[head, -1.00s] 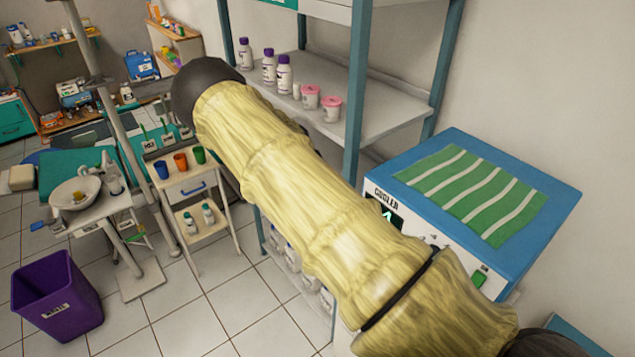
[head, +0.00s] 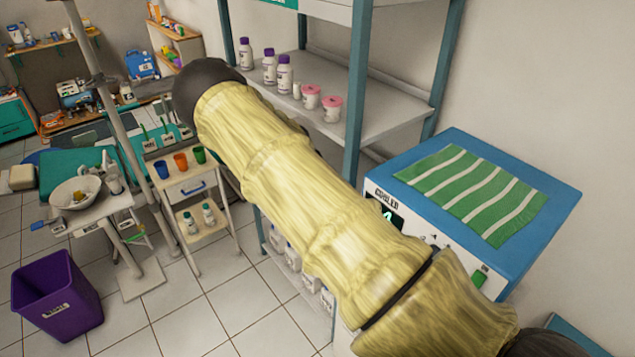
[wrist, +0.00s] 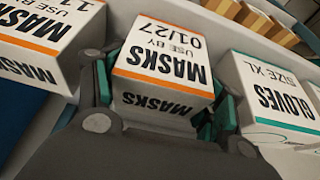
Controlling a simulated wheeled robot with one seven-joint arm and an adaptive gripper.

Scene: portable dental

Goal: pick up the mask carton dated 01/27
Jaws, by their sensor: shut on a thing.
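The mask carton dated 01/27 (wrist: 162,65) shows in the middle of the wrist view. It is white with orange stripes, and its print reads upside down: "MASKS", "USE BY 01/27". The head view shows my yellow-sleeved arm, but neither the gripper nor the cartons.
A white gloves carton (wrist: 272,95), marked "SIZE XL", stands close to the right of the held carton. Several tan boxes (wrist: 245,14) are behind. In the head view, a blue-topped cooler (head: 470,200) and a shelf rack (head: 385,118) stand beside my arm.

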